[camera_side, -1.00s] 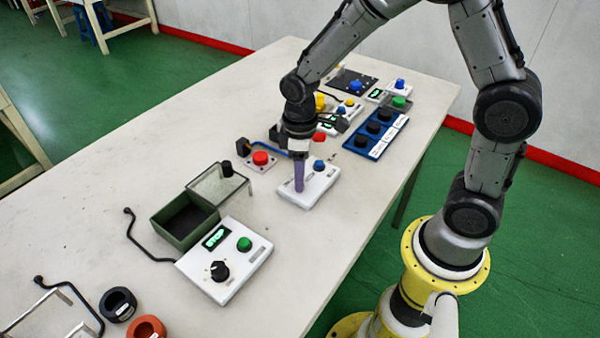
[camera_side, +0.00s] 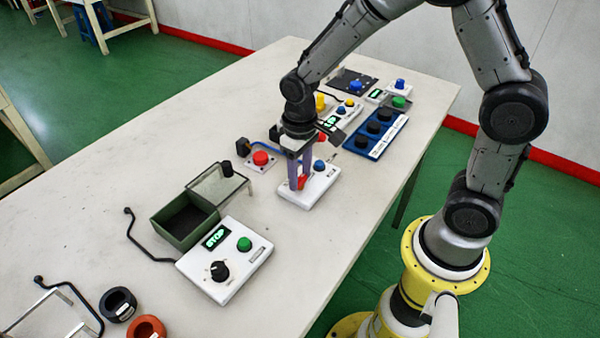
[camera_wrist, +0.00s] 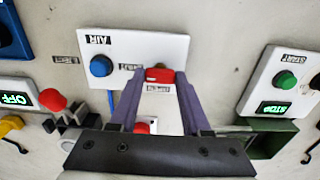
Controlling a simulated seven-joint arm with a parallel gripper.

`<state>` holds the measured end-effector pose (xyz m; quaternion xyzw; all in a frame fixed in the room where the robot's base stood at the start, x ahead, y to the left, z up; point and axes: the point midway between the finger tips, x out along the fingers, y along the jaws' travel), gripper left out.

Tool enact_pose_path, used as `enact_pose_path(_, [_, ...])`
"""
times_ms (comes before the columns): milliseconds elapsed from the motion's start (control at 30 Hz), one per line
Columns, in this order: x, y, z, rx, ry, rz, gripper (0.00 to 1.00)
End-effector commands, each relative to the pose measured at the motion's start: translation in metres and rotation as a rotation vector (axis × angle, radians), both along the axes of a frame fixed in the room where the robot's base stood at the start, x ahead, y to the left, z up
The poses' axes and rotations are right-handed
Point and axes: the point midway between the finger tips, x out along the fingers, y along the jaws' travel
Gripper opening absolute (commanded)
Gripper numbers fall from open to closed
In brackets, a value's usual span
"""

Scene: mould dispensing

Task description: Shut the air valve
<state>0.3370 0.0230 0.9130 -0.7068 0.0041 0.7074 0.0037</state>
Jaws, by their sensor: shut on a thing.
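The air valve box (camera_side: 320,190) is a white unit on the table, marked AIR in the wrist view (camera_wrist: 120,45). It carries a blue knob (camera_wrist: 101,66) and a red handle (camera_wrist: 159,75). My gripper (camera_side: 299,184) points down over the box, with its purple fingers on either side of the red handle. It is shut on this handle, part of which shows between the fingers in the side view (camera_side: 302,182). The fingers hide the rest of the handle, so its exact angle is hard to read.
A red button (camera_side: 261,158) stands left of the valve box. In front is a white control box (camera_side: 215,280) with a STOP display, beside a green open container (camera_side: 160,222). A blue block with black knobs (camera_side: 360,147) sits behind right.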

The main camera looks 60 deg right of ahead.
Motion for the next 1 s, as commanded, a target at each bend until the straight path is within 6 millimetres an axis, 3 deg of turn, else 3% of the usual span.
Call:
enact_pose_path(333, [0.001,0.0,0.002,0.001,-0.004,-0.007,0.0])
enact_pose_path(367, [0.001,0.0,0.002,0.001,-0.004,-0.007,0.49])
enact_pose_path(533, [0.001,0.0,0.001,0.001,-0.003,-0.006,0.78])
enact_pose_path(833, [0.0,0.0,0.002,0.001,-0.002,-0.004,0.78])
enact_pose_path(1000, [0.001,0.0,0.017,0.001,-0.005,-0.004,0.78])
